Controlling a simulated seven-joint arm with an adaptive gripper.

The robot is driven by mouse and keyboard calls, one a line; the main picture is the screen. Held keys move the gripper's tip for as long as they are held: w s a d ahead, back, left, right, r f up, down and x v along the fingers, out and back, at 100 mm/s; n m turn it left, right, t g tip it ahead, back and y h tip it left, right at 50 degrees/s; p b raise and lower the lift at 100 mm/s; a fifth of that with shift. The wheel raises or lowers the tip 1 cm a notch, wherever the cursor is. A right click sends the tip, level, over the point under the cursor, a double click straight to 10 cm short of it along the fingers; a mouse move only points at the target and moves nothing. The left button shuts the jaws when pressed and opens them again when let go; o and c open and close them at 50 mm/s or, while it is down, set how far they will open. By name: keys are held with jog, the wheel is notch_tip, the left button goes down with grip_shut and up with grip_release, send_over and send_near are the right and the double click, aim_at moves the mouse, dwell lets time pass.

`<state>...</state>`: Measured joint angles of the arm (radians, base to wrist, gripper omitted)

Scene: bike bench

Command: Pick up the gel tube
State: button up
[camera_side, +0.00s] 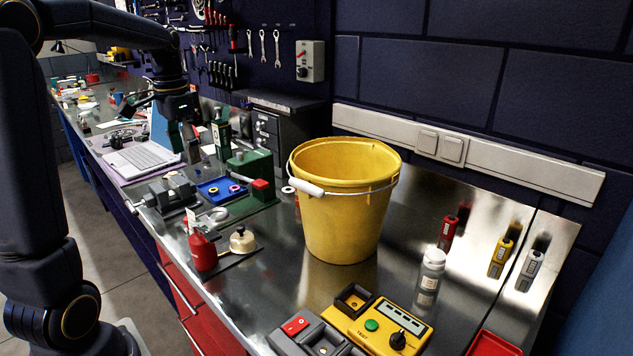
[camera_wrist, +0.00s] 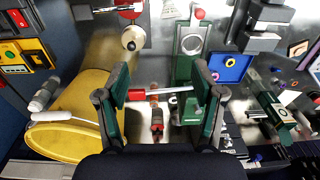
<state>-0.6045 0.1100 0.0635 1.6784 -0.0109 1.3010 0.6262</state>
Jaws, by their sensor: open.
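My gripper (camera_wrist: 161,75) is open in the wrist view, its green-padded fingers wide apart with nothing held. In the side view my gripper (camera_side: 188,135) hangs above the bench at the upper left, near the laptop. I cannot tell for certain which thing is the gel tube. A small red item (camera_wrist: 157,122) shows below, between the fingers in the wrist view, well apart from them. Small upright red (camera_side: 447,233), yellow (camera_side: 499,257) and grey (camera_side: 528,270) containers stand at the right of the bench. A white bottle (camera_side: 433,262) stands left of them.
A large yellow bucket (camera_side: 345,225) stands mid-bench. Left of it are a green press with a red block (camera_side: 262,184), a blue tray (camera_side: 221,189), a red bottle (camera_side: 202,252) and a vise (camera_side: 168,195). A yellow tester (camera_side: 385,325) sits in front. Bare metal lies right of the bucket.

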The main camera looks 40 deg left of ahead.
notch_tip(320, 180, down, 3)
jog(key=s+a, duration=0.1)
jog(key=a, duration=0.2)
send_over(192, 219)
jog(key=a, duration=0.1)
jog(key=shift+n, duration=0.4)
notch_tip(192, 219, down, 10)
jog(key=shift+s+r, duration=0.1)
jog(key=shift+w+f, duration=0.15)
jog(key=shift+f, duration=1.4)
jog(key=shift+w+f, duration=0.1)
jog(key=shift+f, duration=1.45)
jog(key=shift+c, duration=0.4)
jog(key=c, duration=1.1)
